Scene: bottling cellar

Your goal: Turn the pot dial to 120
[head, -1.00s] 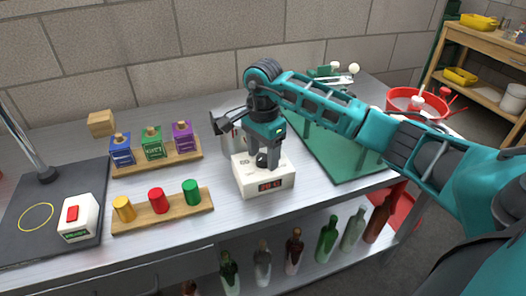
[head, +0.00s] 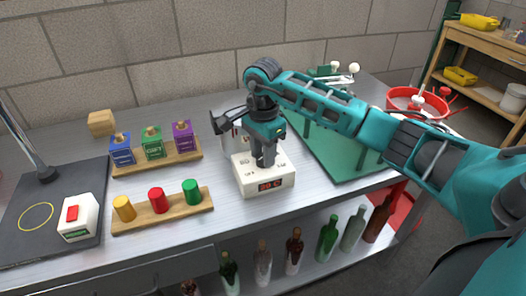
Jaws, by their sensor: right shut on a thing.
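The pot unit is a white box (head: 250,184) on the metal bench, with a red lit display (head: 271,184) on its front face. The display seems to read about 30 C, but the digits are small. A pale pot body shows partly behind my gripper. My right gripper (head: 265,162) points straight down onto the top of the white box. It is shut on the dial, which its fingers mostly hide. My left gripper is not in view.
A white box with a red button (head: 79,226) sits on the dark mat. A green board (head: 345,160) lies to the right.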

